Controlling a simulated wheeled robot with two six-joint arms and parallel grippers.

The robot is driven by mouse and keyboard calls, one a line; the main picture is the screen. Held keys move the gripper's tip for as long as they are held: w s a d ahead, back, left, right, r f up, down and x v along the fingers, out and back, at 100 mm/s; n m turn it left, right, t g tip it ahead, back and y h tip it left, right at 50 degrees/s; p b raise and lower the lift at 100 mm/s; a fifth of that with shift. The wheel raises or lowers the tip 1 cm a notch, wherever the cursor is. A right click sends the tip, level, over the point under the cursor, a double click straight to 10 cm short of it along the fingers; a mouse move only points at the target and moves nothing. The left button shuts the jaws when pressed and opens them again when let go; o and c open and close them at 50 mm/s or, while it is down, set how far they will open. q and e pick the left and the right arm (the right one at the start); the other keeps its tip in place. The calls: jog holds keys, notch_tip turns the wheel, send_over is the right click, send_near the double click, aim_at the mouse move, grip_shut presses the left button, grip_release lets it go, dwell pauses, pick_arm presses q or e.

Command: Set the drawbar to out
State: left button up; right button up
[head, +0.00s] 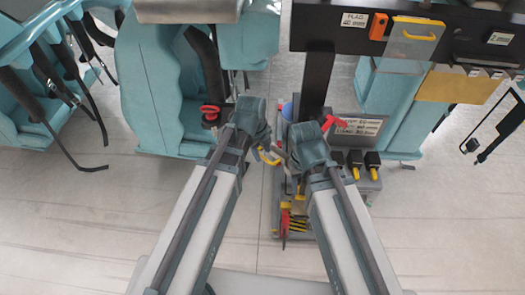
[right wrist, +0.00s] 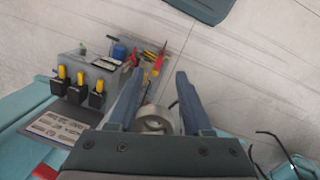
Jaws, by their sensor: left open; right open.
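I cannot pick out the drawbar for certain in either view.
A dark overhead beam (head: 330,32) crosses the upper right. Floor at lower left is clear.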

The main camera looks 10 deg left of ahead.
pick_arm(q)
notch_tip(320, 180, up, 12)
jog(key=s+a+p, duration=0.1)
jog(key=p, duration=1)
jog(key=shift+s+a+r+p, duration=0.2)
jog(key=shift+s+p, duration=0.15)
jog(key=shift+s, duration=0.05)
pick_arm(e)
notch_tip(320, 180, up, 12)
jog(key=shift+r, duration=0.2)
